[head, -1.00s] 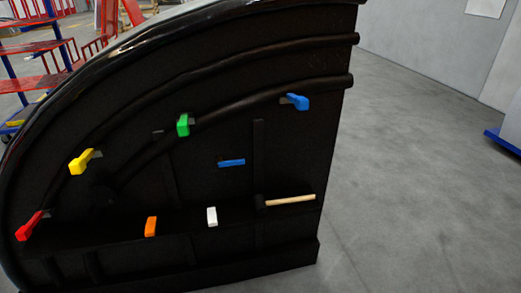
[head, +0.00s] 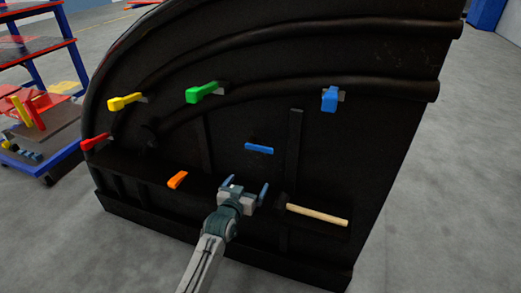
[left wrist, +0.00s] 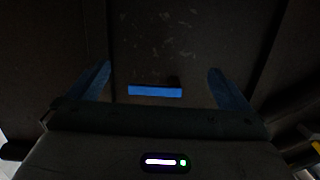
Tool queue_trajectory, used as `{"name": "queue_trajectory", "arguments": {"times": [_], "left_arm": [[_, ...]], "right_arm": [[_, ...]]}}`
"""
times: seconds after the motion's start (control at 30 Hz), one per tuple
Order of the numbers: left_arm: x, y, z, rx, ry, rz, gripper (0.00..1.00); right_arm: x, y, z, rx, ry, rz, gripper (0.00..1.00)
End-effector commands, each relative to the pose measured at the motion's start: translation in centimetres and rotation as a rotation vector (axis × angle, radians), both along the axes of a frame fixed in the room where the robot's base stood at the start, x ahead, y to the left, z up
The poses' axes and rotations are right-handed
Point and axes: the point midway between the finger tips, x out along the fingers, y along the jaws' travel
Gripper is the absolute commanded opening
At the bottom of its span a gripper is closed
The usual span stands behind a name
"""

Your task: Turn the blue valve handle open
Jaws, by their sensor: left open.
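A blue valve handle (head: 331,99) sits on the lower curved pipe at the upper right of the dark nosecone panel. A second, flat blue bar (head: 259,148) is at the middle of the panel. My left gripper (head: 246,186) is open and empty, low in front of the panel, below the flat bar and well below and left of the pipe handle. In the left wrist view, a blue bar (left wrist: 155,91) lies ahead between the two open fingers, apart from both; it looks like the flat one. My right gripper is not in view.
Yellow (head: 124,102), green (head: 205,92) and red (head: 96,142) handles stick out from the panel. An orange block (head: 178,180) and a hammer with a wooden handle (head: 317,215) are on the ledge. A red and blue rack (head: 35,55) stands left. The floor at right is clear.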

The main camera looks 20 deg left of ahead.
Motion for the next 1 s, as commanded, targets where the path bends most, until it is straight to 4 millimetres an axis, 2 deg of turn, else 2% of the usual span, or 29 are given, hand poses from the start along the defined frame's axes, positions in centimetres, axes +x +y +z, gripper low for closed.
{"name": "queue_trajectory", "arguments": {"times": [0.03, 0.1, 0.23, 0.37, 0.7, 0.83, 1.0], "left_arm": [[0.4, -0.2, 2.8, -0.003, -0.053, -0.002, 1.0], [0.6, -0.3, 5.6, -0.007, -0.103, -0.005, 1.0], [1.1, -0.5, 7.9, -0.009, -0.143, -0.007, 1.0], [2.7, -0.5, 8.1, -0.009, -0.146, -0.007, 1.0], [9.1, -0.7, 8.0, -0.008, -0.143, -0.006, 1.0], [10.6, -0.8, 7.9, -0.008, -0.142, -0.006, 1.0], [11.4, -0.8, 7.8, -0.008, -0.143, -0.006, 1.0]], "right_arm": [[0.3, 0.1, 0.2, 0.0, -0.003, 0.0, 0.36], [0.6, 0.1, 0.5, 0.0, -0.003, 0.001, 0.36], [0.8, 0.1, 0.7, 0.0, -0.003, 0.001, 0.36], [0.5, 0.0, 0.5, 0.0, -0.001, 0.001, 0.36], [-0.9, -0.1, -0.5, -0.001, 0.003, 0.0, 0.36], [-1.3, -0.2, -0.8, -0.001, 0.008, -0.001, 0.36], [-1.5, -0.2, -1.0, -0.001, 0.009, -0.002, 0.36]]}}
